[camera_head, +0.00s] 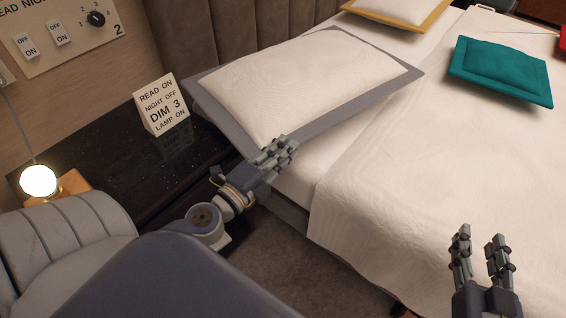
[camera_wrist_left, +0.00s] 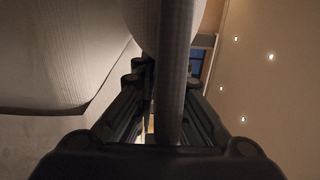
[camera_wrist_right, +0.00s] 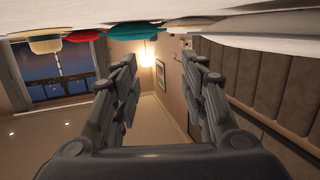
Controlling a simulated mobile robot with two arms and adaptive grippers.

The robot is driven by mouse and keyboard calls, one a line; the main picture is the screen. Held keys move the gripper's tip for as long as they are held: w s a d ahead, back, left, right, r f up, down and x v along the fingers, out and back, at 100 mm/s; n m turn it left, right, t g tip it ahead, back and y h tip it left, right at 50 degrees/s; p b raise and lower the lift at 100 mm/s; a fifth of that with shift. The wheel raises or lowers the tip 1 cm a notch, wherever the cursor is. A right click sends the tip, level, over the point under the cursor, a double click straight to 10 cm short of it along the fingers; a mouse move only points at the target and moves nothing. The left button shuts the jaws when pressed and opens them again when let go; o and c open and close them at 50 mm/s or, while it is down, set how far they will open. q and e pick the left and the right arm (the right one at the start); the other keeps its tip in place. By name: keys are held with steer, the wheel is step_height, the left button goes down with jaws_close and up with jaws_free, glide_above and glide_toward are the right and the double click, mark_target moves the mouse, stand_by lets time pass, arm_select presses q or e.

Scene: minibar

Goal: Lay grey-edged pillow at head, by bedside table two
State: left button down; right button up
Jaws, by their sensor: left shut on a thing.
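The grey-edged pillow (camera_head: 310,82), white with a grey border, is at the head of the bed (camera_head: 385,150) by the padded headboard. Its left corner reaches out over the dark bedside table top (camera_head: 85,150). My left gripper (camera_head: 283,150) is shut on the near grey edge of the pillow. In the left wrist view the grey edge (camera_wrist_left: 172,80) stands between the fingers. Whether the pillow rests fully on the mattress I cannot tell.
A tent card (camera_head: 163,105) reading "DIM 3" stands on the bedside table near the pillow corner. A lit globe lamp (camera_head: 38,181) is at left. A switch panel marked 2 (camera_head: 65,35) is on the wall. A teal pillow (camera_head: 500,70) and a yellow-edged pillow (camera_head: 398,10) lie farther across.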

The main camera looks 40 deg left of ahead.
arm_select(q)
step_height(320, 180, down, 4)
steer(key=b, duration=0.2)
steer(key=shift+r+b, duration=0.25)
steer(key=shift+b, duration=0.1)
arm_select(e)
step_height(320, 180, up, 13)
steer(key=s+a+t+y, duration=0.1)
steer(key=s+t+y, duration=0.1)
steer(key=t, duration=0.5)
steer(key=shift+a+t+y, duration=0.15)
steer(key=shift+t+y, duration=0.15)
arm_select(q)
steer(key=c, duration=1.7)
jaws_free()
steer(key=shift+f, duration=0.15)
arm_select(e)
steer(key=shift+s+r, duration=0.15)
steer(key=shift+r, duration=0.05)
arm_select(q)
steer(key=shift+o, duration=0.2)
